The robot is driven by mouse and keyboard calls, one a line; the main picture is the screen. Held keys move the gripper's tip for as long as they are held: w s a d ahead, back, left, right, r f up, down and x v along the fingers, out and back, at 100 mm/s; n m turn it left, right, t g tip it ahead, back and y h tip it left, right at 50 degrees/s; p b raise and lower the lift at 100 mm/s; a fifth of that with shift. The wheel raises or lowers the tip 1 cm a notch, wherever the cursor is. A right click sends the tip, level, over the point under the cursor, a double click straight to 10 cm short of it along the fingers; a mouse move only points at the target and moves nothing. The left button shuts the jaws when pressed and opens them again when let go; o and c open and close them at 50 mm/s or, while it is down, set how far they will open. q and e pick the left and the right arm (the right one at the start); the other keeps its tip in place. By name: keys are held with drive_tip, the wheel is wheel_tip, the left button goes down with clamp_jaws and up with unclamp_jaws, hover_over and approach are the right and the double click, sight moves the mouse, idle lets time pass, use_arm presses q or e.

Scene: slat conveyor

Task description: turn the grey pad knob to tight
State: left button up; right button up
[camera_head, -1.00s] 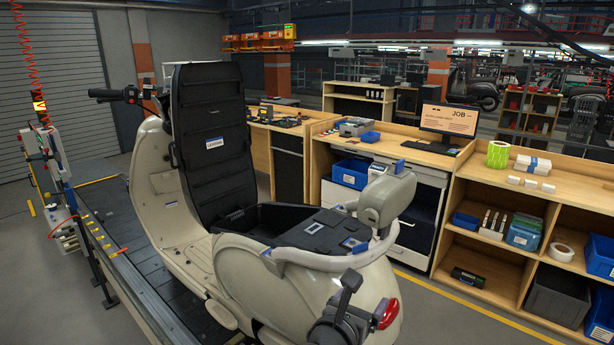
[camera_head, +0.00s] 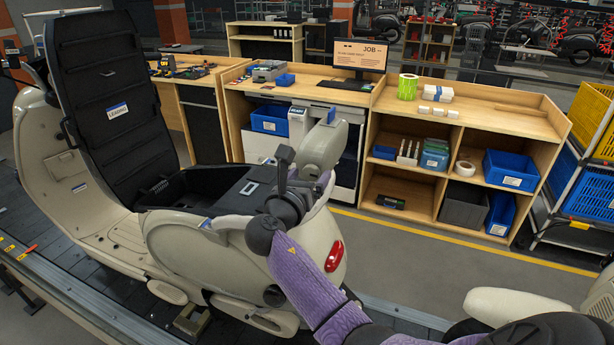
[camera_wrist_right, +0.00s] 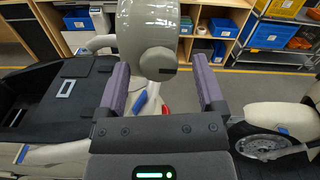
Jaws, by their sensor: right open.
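The grey-beige pad (camera_head: 322,146) stands upright at the rear of the beige scooter (camera_head: 190,235). It also shows at the top of the right wrist view (camera_wrist_right: 147,20). A round knob (camera_wrist_right: 158,60) with a dark mark on its edge shows below the pad in that view. My right gripper (camera_head: 303,168) is open in front of the pad. In the wrist view its two purple-grey fingers (camera_wrist_right: 161,72) stand on either side of the knob, with space at both sides. I cannot tell whether the fingertips reach past it. My left gripper is out of view.
The scooter's raised black seat (camera_head: 105,95) stands left of the pad. A wooden bench with shelves (camera_head: 460,115) runs behind the scooter. A rack with yellow and blue crates (camera_head: 585,170) stands at the right. The floor between bench and scooter is clear.

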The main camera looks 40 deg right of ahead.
clamp_jaws()
idle(0.3)
